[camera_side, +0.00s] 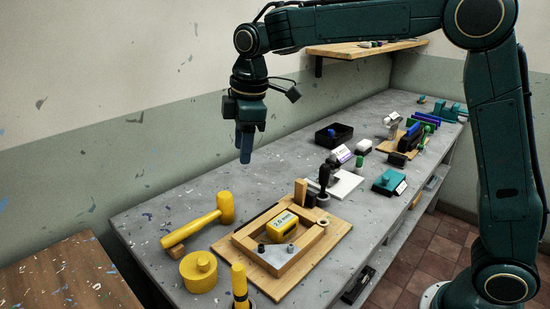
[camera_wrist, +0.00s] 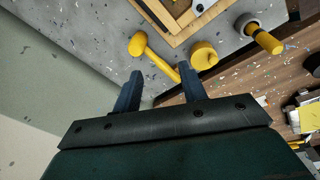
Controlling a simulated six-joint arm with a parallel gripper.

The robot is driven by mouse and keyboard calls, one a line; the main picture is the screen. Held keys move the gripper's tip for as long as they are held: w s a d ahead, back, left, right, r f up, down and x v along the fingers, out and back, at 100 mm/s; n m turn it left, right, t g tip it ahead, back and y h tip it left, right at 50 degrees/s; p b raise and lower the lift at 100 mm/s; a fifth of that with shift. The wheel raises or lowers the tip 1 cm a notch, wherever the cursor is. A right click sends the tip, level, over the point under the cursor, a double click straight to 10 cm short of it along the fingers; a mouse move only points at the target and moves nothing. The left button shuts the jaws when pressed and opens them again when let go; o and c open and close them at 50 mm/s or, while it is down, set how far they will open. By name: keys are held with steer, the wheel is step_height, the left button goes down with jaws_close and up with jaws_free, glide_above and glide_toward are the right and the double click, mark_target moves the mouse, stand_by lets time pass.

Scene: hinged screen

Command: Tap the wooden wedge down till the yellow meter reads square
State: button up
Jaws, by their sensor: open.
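A yellow meter (camera_side: 283,226) sits in a wooden frame (camera_side: 318,237) on a wooden board; its display seems to read 2.6 mm. A small upright wooden piece (camera_side: 300,192) at the frame's back corner may be the wedge; I cannot tell for sure. A yellow mallet (camera_side: 226,207) lies on the bench left of the frame, its handle toward the front left. It also shows in the wrist view (camera_wrist: 137,43). My gripper (camera_side: 245,150) is open and empty, well above the bench. In the wrist view my gripper (camera_wrist: 160,84) has its fingers apart, the mallet handle's end near the right finger.
A yellow lidded pot (camera_side: 198,273) and a yellow-handled tool (camera_side: 240,286) stand at the front. A dark-handled stamp-like tool (camera_side: 324,178), a black tray (camera_side: 333,135) and a teal block (camera_side: 390,180) stand farther back. The bench (camera_side: 155,212) is clear left of the mallet.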

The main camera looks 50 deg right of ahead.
steer(key=w+a+f+n+g, duration=0.1)
steer(key=w+a+f+n, duration=0.25)
steer(key=w+f, duration=0.25)
steer(key=n+g, duration=0.1)
steer(key=n, duration=0.2)
glide_above(193, 222)
step_height(193, 222, down, 8)
steer(key=shift+a+r, duration=0.1)
steer(key=shift+r, duration=0.1)
steer(key=shift+f, duration=0.2)
steer(key=shift+f, duration=3.5)
steer(key=shift+c, duration=0.6)
jaws_close()
steer(key=shift+r, duration=0.25)
